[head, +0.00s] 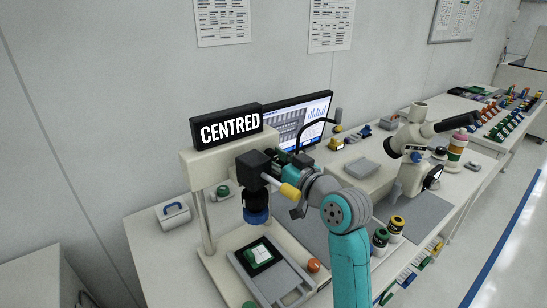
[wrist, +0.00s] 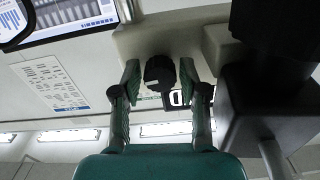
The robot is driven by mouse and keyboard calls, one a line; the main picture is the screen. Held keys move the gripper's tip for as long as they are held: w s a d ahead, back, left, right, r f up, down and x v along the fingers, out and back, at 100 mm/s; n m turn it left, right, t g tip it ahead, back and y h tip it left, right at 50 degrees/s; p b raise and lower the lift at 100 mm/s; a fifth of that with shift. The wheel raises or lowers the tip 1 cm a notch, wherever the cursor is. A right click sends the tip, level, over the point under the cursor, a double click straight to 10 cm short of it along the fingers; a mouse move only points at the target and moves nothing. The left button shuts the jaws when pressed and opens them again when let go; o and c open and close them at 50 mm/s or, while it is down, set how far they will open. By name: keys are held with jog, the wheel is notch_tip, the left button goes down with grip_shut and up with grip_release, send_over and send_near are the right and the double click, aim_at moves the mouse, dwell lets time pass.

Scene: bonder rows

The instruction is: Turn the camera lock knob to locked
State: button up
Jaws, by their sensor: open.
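The lock knob (wrist: 160,73) is a small black round knob with a pale pointer mark, in the upper middle of the wrist view. My gripper (wrist: 159,80) is open, with one green finger on each side of the knob and a narrow gap showing at each side. A small black and white label (wrist: 178,98) shows partly beside the knob, half hidden by the right finger. In the head view, the black camera block (head: 258,163) hangs on the cream gantry (head: 190,165) with a blue ring below. My gripper (head: 303,165) is close behind it, and the knob is hidden there.
A yellow-ended handle (head: 290,192) sticks out from the camera block. A sign (head: 230,127) reading CENTRED tops the gantry, with a monitor (head: 305,118) behind. Below, a tray holds a green chip (head: 258,255). A microscope (head: 415,150) stands to the right.

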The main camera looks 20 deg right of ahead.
grip_shut()
jog(key=shift+m, duration=0.7)
grip_release()
jog(key=v, duration=1.2)
